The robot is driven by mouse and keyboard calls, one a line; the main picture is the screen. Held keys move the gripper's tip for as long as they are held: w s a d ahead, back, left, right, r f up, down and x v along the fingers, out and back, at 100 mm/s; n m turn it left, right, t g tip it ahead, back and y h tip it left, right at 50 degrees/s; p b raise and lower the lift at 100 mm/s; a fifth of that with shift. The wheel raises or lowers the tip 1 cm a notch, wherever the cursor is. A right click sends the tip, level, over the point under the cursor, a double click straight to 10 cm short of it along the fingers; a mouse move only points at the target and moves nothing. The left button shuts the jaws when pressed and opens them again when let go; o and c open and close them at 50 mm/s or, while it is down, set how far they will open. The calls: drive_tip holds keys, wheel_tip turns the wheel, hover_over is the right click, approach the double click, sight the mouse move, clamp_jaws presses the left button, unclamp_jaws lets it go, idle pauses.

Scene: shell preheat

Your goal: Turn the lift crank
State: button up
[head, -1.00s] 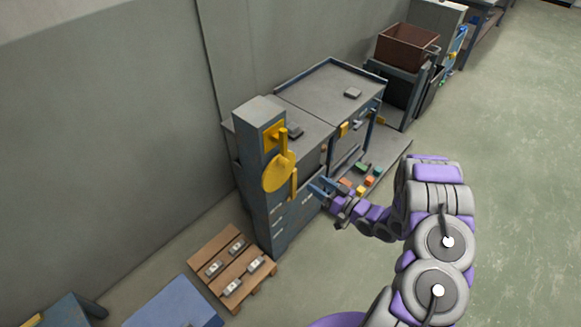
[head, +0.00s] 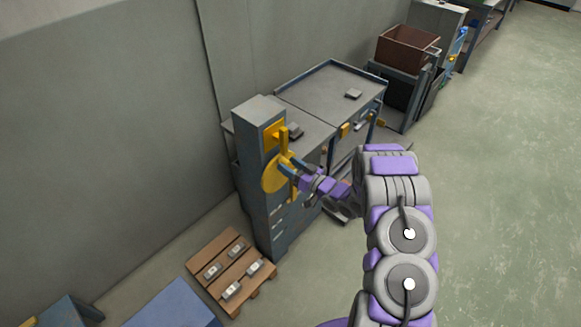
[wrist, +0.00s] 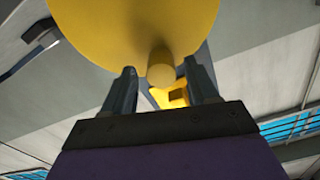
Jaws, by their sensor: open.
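The lift crank is a yellow disc (head: 271,178) on the front of a grey-blue column (head: 262,208). In the wrist view the disc (wrist: 135,25) fills the top, and its round yellow handle (wrist: 160,68) points toward the camera. My gripper (head: 287,168) is at the disc's right side in the head view and partly covers it. In the wrist view the gripper's dark fingers are open, one on each side of the handle, with visible gaps. The handle is mostly hidden behind my gripper in the head view.
A grey-topped bench (head: 330,90) adjoins the column. A wooden pallet (head: 228,250) with several small metal parts lies below. Open floor (head: 500,200) is at the right.

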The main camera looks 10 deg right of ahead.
drive_tip(key=shift+c, duration=0.3)
clamp_jaws()
idle(0.3)
